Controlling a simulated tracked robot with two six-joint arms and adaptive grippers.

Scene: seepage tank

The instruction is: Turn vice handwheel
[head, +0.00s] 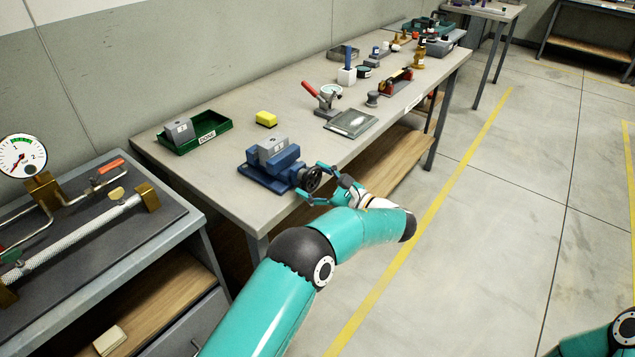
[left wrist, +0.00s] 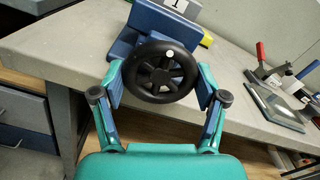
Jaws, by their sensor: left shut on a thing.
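The blue vice (head: 272,167) stands near the front edge of the long bench and holds a grey block (head: 272,150) marked 1 between its jaws. Its black handwheel (head: 313,179) faces the front edge. My left gripper (head: 314,184) is at the handwheel, with one finger on each side of it. In the left wrist view, the handwheel (left wrist: 160,72) sits between the two fingertips, which are shut on its rim. The blue vice body (left wrist: 165,27) shows behind it. My right gripper is out of view; only part of my right arm shows at the lower right corner.
A green tray (head: 205,143) with a grey block lies left of the vice. A yellow block (head: 266,119) lies behind it. A flat plate (head: 351,124) and a red-handled clamp (head: 323,97) stand to the right. A gauge rig (head: 22,155) fills the left bench.

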